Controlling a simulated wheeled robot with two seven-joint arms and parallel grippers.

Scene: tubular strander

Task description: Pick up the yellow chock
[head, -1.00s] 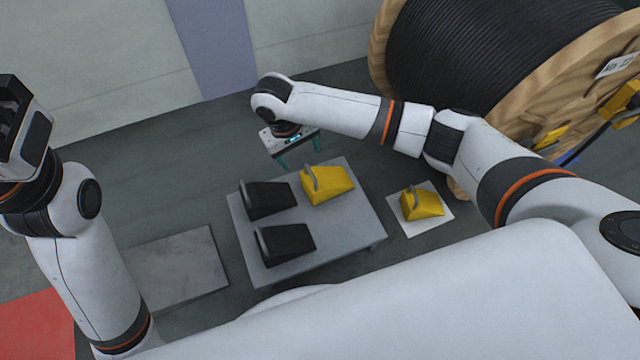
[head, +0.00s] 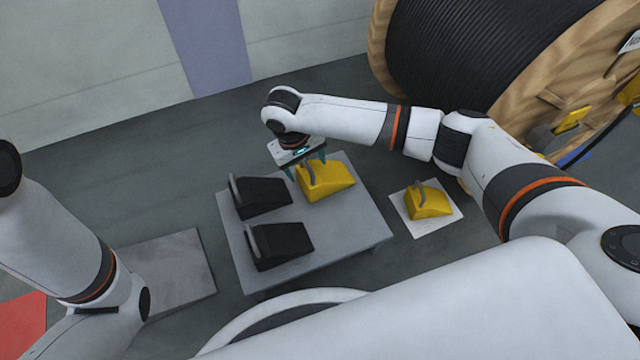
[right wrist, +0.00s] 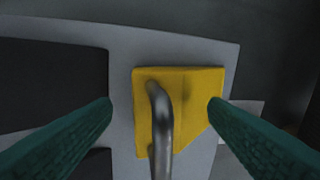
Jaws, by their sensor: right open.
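A yellow chock (head: 328,183) with a grey handle sits at the back right of a low grey table (head: 345,226). My right gripper (head: 308,170) is open above it, its green fingers pointing down. In the right wrist view the chock (right wrist: 200,88) and its curved handle (right wrist: 160,115) lie between the two open fingers (right wrist: 160,100), with gaps on both sides. A second yellow chock (head: 430,203) with a handle sits on a white square on the floor to the right. My left gripper is not in view; only my left arm shows.
Two black chocks (head: 262,195) (head: 280,246) stand on the same table, left of and in front of the yellow one. A large wooden cable drum (head: 395,50) stands at the back right. A flat grey plate (head: 170,272) lies on the floor at left.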

